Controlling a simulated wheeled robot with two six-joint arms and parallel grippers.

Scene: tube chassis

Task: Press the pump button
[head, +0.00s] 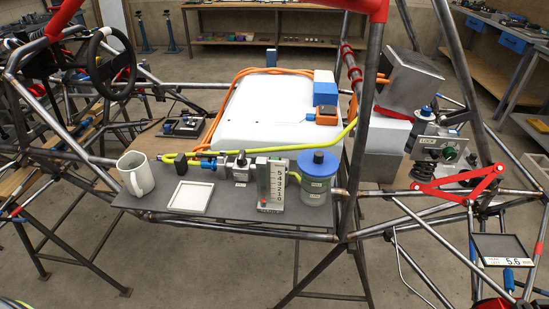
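On the grey shelf (150,205) inside the tube chassis stands a small silver and black pump-like unit (238,164), joined to a yellow hose. Beside it are an upright grey gauge block (271,185) with markings and a clear jar (314,190) with a blue lid. To the right, a metal box (440,149) with a label carries a round dark green button (449,154). I cannot tell from the picture which part is the pump button. Neither of my grippers shows in the head view.
A white mug (134,174) and a white square tray (191,197) stand on the shelf's left. A large white case (262,112) lies behind. Steel tubes, including an upright one (364,120), and red linkage arms (460,184) cross the right side. A steering wheel (108,62) is at left.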

